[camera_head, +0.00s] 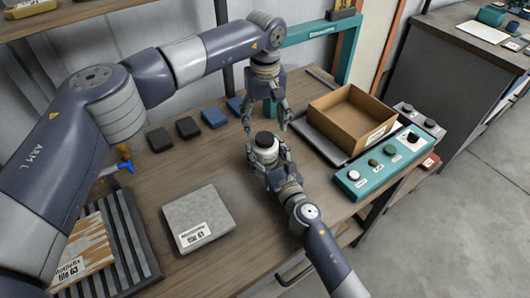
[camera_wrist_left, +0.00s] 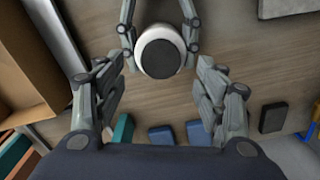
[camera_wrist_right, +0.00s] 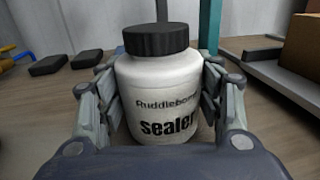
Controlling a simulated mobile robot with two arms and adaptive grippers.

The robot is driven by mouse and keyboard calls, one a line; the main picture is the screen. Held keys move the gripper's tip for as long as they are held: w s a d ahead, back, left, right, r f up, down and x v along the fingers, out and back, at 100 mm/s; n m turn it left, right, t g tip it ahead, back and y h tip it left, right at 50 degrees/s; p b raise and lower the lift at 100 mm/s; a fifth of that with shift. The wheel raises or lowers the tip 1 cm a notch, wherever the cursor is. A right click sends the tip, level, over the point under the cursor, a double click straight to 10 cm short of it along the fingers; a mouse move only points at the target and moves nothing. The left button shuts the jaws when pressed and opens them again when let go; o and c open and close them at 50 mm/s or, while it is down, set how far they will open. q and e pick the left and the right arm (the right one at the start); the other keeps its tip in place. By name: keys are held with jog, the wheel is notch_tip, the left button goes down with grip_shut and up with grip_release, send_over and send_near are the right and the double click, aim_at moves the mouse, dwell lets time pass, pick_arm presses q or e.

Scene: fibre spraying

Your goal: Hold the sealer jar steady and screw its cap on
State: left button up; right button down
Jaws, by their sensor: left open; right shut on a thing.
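The white sealer jar (camera_wrist_right: 165,95) stands upright on the table, its label facing the right wrist camera. A black ribbed cap (camera_wrist_right: 156,40) sits level on its top; I cannot tell how tightly. My right gripper (camera_head: 266,163) is shut around the jar's sides, and its fingers also show at both sides in the right wrist view (camera_wrist_right: 160,105). My left gripper (camera_head: 264,118) is open and empty, above and behind the jar. The left wrist view looks down on the cap (camera_wrist_left: 161,58), which lies beyond the left fingers (camera_wrist_left: 160,95), apart from them.
A cardboard box (camera_head: 352,118) on a tray stands right of the jar, with a teal control panel (camera_head: 380,166) in front. Dark blocks (camera_head: 188,127) lie at the back. A grey tile (camera_head: 200,215) lies at left, beside a ribbed rack (camera_head: 122,245). Bare wood surrounds the jar.

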pick_arm(q)
notch_tip(320, 180, up, 8)
jog(key=shift+f, duration=0.15)
pick_arm(e)
jog(key=shift+c, duration=1.9)
grip_release()
jog(key=v, duration=1.1)
jog(key=shift+s+d, duration=0.1)
jog(key=shift+s, duration=0.3)
jog(key=shift+s+d, duration=0.1)
jog(key=shift+s, duration=0.05)
pick_arm(q)
jog(key=shift+s+f, duration=0.1)
